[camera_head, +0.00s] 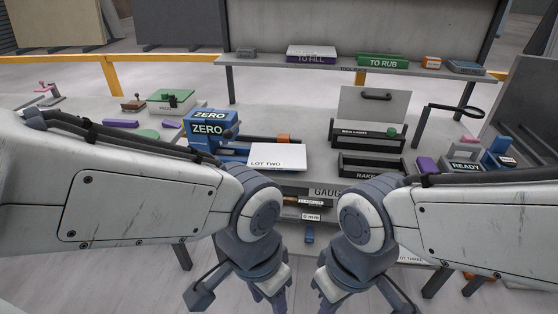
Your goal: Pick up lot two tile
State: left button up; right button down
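A flat white tile (278,157) marked LOT TWO lies on the workbench near its front edge, just left of centre. Nothing covers its top, and no gripper touches it. My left gripper (268,298) hangs pointing down below and in front of the tile, near the bottom of the view. My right gripper (332,297) hangs the same way to its right. Both gripper tips are small and partly cut off by the lower edge, so I cannot tell their opening. I see nothing held in either.
A blue ZERO box (209,127) stands left of the tile. A black RAKE tray (367,174) is to the right, with a READY block (466,166) farther right. A raised shelf (290,63) at the back bears TO FILL and TO RUB (382,62) blocks.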

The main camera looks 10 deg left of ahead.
aim_at(274, 156)
jog(key=k, duration=1.05)
jog(key=u, duration=0.5)
jog(key=i, duration=1.6)
jog(key=z, duration=0.55)
